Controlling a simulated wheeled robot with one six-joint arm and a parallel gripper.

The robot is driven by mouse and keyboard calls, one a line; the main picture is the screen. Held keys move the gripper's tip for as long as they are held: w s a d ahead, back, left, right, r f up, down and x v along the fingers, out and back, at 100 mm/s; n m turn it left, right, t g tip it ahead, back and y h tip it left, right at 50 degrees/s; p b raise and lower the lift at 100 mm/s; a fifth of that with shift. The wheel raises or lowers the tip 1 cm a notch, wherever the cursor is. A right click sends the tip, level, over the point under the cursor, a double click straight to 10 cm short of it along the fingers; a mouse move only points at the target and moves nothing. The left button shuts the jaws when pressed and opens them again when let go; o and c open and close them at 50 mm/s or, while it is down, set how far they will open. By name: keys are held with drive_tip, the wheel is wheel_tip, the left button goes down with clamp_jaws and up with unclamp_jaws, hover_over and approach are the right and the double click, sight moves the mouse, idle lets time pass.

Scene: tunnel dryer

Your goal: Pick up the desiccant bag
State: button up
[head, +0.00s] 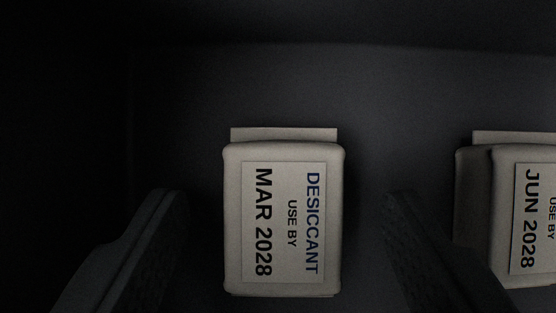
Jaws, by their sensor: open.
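A pale beige desiccant bag (233,220) lies in the middle of the head view. Its label reads "DESICCANT USE BY MAR 2028", turned sideways. A second beige bag (480,215) lies at the right edge, partly cut off, with a label reading "USE BY JUN 2028". My gripper (285,197) is open and empty. Its two dark fingers stand left and right of the MAR 2028 bag, with a gap on each side. The right finger is between the two bags. I cannot tell how far above the bag the fingertips are.
The dark grey surface (290,85) beyond the bags is bare. The left side and the top of the view are very dark, and no detail shows there. The gap between the two bags is clear except for my right finger.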

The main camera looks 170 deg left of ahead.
sight(287, 248)
drive_tip(key=shift+w+f, duration=0.15)
drive_tip(key=shift+f, duration=0.1)
drive_tip(key=c, duration=1.1)
wheel_tip(287, 248, up, 10)
drive_tip(key=shift+r, duration=0.1)
